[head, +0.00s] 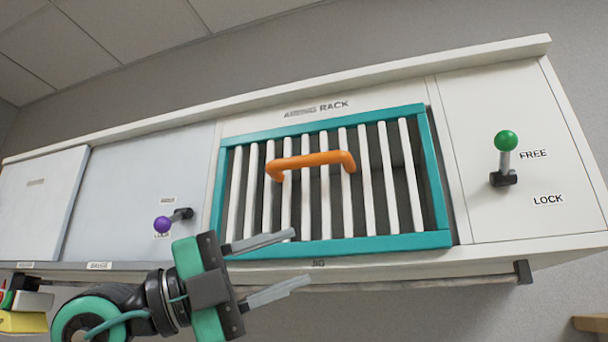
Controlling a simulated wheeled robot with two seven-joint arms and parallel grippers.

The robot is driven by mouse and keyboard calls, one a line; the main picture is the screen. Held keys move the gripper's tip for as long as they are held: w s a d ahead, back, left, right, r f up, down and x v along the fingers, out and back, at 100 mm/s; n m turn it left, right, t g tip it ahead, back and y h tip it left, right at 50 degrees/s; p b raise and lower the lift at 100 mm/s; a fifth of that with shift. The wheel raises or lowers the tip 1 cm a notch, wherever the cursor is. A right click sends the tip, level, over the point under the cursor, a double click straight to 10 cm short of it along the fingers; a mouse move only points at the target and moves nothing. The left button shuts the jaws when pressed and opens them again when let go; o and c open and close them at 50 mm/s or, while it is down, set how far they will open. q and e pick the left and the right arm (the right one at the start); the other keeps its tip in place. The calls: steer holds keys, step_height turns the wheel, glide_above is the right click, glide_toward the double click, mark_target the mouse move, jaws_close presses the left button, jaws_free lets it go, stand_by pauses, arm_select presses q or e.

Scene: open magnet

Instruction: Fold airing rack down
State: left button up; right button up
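The airing rack (433,190) is a teal frame with white vertical slats, lying flat against the front of the wall cabinet. An orange handle (312,158) sits across its upper middle slats. To its right, a lever with a green knob (506,141) points up beside the FREE label, with LOCK printed below. My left gripper (287,262) is below and in front of the rack's lower left part. Its two fingers are apart with nothing between them, clear of the handle. My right gripper is not in view.
A purple-knobbed lever (162,224) is on the grey panel (140,180) left of the rack. A thin rail (400,284) runs under the cabinet. Yellow and dark items (22,320) show at the lower left, and a brown ledge (590,323) at the lower right.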

arm_select(q)
step_height(320, 180, up, 7)
steer(key=s+a+n+t+y, duration=0.1)
steer(key=s+n+t+y, duration=0.1)
steer(key=n+t+y, duration=0.6)
steer(key=t+y, duration=0.1)
steer(key=t, duration=0.2)
glide_toward(298, 160)
steer(key=p+x, duration=0.7)
steer(key=x, duration=0.3)
steer(key=shift+w+d, duration=0.15)
steer(key=shift+w, duration=0.05)
steer(key=shift+w+d, duration=0.25)
steer(key=shift+d, duration=0.05)
jaws_close()
